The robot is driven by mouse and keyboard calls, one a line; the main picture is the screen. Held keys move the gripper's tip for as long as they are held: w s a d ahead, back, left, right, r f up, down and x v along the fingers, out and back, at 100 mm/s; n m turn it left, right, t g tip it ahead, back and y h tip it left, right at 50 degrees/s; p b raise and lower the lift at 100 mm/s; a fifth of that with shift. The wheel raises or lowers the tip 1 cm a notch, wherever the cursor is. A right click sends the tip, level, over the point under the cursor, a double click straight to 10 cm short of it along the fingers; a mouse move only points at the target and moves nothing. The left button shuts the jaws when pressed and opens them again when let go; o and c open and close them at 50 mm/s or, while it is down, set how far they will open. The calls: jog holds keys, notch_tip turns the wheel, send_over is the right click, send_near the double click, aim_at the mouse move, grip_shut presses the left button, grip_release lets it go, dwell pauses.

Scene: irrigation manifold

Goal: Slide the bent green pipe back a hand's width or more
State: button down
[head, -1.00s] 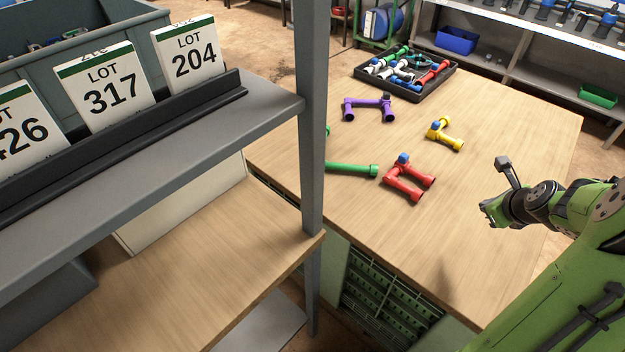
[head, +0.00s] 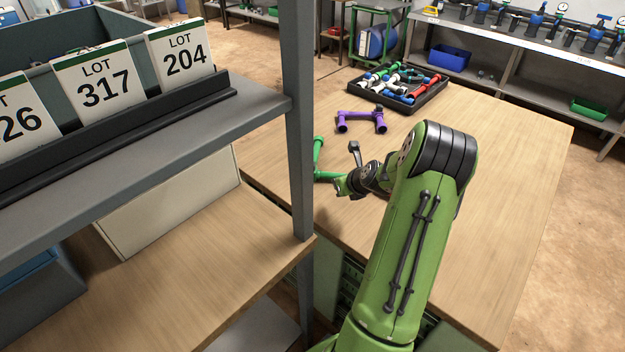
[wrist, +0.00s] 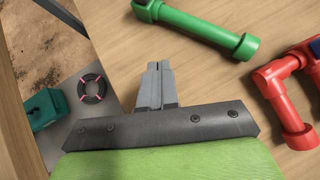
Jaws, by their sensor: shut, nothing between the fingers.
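The bent green pipe (head: 318,154) lies on the wooden table, just right of the shelf post in the head view. Part of it is hidden by the post and my arm. In the wrist view, one straight green length with a flanged end (wrist: 195,27) runs across the top. My gripper (head: 339,188) is near the pipe's front leg. In the wrist view, my gripper's fingers (wrist: 154,66) are closed together with nothing between them, pointing towards the pipe. A strip of bare wood shows between the fingertips and the pipe; their height above the table is unclear.
A purple pipe (head: 362,120) and a black tray (head: 400,103) of fittings lie farther back. A red pipe (wrist: 280,95) is to the right in the wrist view; my arm hides it in the head view. The shelf post (head: 299,130) stands close on the left.

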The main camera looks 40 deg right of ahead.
aim_at(317, 171)
jog(key=b+x, duration=0.2)
jog(key=x, duration=0.6)
jog(key=shift+f, duration=0.15)
jog(key=w, duration=0.2)
jog(key=shift+w+d+b, duration=0.3)
jog(key=shift+w+d, duration=0.3)
jog(key=shift+w, duration=0.3)
jog(key=shift+w, duration=0.15)
jog(key=shift+w+d+p, duration=0.25)
jog(key=shift+w, duration=0.6)
jog(key=shift+w+d+p, duration=0.2)
jog(key=shift+w+d, duration=0.05)
jog(key=shift+w, duration=0.6)
